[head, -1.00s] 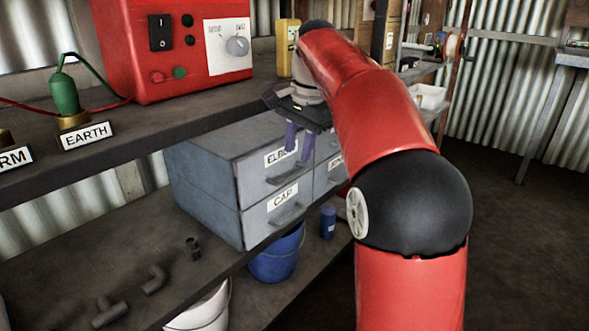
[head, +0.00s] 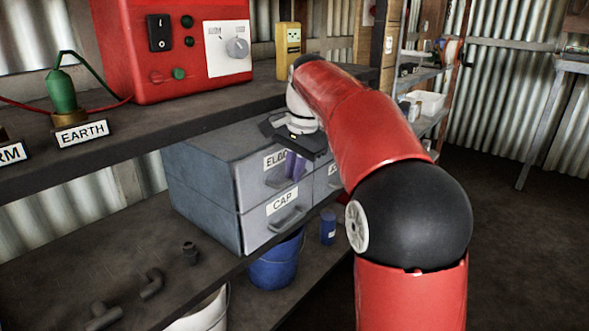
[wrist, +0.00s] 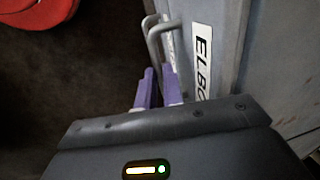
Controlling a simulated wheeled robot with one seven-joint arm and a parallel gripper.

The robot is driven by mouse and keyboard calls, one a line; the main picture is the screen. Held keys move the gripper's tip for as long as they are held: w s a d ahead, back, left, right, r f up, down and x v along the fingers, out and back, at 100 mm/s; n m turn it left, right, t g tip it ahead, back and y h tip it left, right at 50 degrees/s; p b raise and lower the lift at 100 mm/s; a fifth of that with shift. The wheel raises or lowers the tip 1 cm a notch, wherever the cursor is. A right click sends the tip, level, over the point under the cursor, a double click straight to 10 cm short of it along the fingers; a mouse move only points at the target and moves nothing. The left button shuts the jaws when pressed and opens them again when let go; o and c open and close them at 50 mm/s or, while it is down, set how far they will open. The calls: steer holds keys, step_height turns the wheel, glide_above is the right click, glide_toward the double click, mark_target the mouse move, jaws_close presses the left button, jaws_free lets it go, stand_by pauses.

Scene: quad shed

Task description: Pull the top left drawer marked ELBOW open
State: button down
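The drawer marked ELBOW (head: 248,183) is the top left one in the grey-blue cabinet and looks closed. Its label also shows in the wrist view (wrist: 203,68). My gripper (head: 295,166) is in front of this drawer, pointing down. In the wrist view its purple fingers (wrist: 158,86) stand close together on either side of the drawer's grey handle (wrist: 154,42). They look shut on it, with the held part of the bar mostly hidden. The CAP drawer (head: 256,233) just below is closed, with its own handle (head: 288,218).
A shelf (head: 190,117) runs just above the cabinet and holds a red box (head: 120,50) and a yellow meter (head: 288,48). A blue bucket (head: 275,265) stands below. Pipe fittings (head: 152,283) lie on the lower shelf. The floor at right is clear.

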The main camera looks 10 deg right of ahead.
steer(key=shift+s+d, duration=0.1)
steer(key=s+d+b, duration=0.1)
steer(key=s+d, duration=0.8)
steer(key=s, duration=0.4)
steer(key=shift+s+d, duration=0.15)
steer(key=shift+d, duration=0.2)
steer(key=c, duration=1.5)
jaws_free()
steer(key=r, duration=0.2)
steer(key=r+p, duration=0.1)
steer(key=r, duration=0.2)
steer(key=s+r, duration=0.1)
steer(key=r, duration=0.1)
steer(key=shift+s+d+r+p, duration=0.1)
steer(key=shift+d+r+p, duration=0.3)
